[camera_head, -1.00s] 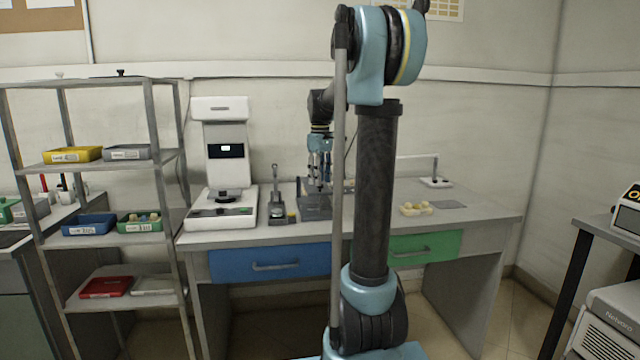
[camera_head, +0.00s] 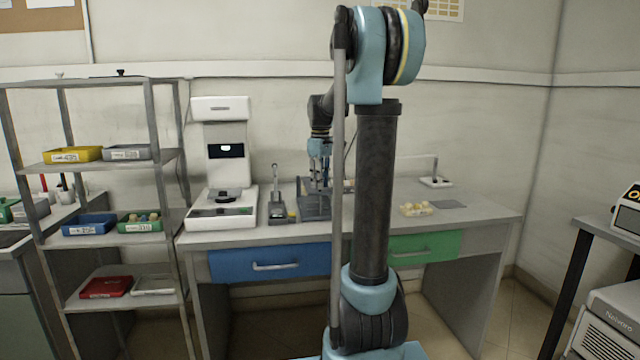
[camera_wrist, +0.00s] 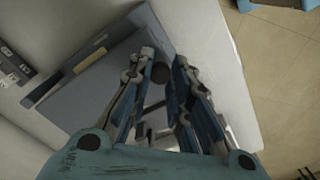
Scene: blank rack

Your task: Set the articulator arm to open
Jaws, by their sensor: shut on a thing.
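The grey articulator (camera_head: 314,212) stands on the bench, with an upright at its left side. My gripper (camera_head: 319,184) points down at it, partly hidden behind my arm column. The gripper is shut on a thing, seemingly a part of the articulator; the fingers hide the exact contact. I cannot tell the articulator arm's angle.
A small device with a lever (camera_head: 277,207) stands close on the left, and a white machine (camera_head: 222,214) beyond it. Pale models (camera_head: 416,209) lie on the bench to the right. A shelf rack (camera_head: 155,170) stands at the left. The bench's right front is clear.

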